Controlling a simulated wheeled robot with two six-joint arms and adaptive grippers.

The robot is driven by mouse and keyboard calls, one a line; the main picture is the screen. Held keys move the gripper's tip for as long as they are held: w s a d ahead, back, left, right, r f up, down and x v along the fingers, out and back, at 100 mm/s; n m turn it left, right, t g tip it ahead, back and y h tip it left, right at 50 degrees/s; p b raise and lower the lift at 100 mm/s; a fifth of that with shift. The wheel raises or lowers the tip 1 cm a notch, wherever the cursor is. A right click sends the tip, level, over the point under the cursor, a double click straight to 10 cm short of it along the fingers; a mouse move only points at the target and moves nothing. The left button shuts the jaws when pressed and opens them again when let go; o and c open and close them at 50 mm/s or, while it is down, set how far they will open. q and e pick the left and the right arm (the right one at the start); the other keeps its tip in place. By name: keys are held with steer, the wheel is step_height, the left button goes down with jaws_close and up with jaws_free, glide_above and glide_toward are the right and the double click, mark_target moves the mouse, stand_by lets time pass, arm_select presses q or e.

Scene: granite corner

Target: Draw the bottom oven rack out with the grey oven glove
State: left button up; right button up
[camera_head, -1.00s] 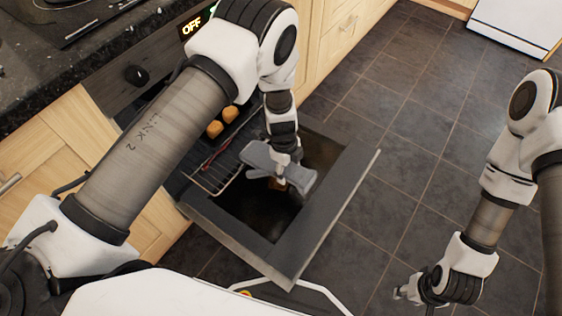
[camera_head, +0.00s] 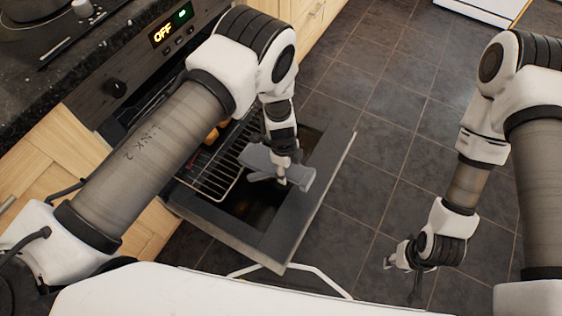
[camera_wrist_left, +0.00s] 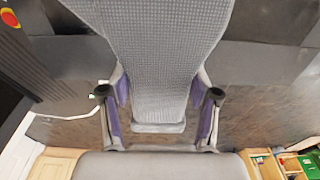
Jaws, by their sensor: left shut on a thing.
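The bottom oven rack (camera_head: 212,181), a dark wire grid, lies partly out of the oven over the lowered door (camera_head: 312,212). Its inner part is hidden behind my left arm. The grey oven glove (camera_head: 257,160) is at the rack's outer end, above the door. My left gripper (camera_head: 282,172) is shut on the glove. In the left wrist view the textured glove (camera_wrist_left: 165,45) runs between the two fingers. Whether the glove touches the rack is hidden. My right gripper (camera_head: 402,268) hangs over the floor at the right, fingers apart and empty.
Golden-brown pieces (camera_head: 211,136) show inside the oven, partly behind my arm. The control panel (camera_head: 170,37) reads OFF. A dark stone counter (camera_head: 40,85) with a hob is at the upper left. The tiled floor (camera_head: 375,110) right of the door is clear.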

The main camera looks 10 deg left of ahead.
arm_select(q)
steer(key=r+p, duration=0.2)
steer(key=p, duration=0.1)
steer(key=r+p, duration=0.1)
steer(key=p, duration=0.1)
steer(key=shift+w+a+r, duration=0.1)
steer(key=shift+a+r, duration=0.2)
steer(key=shift+f, duration=0.1)
steer(key=shift+d, duration=0.1)
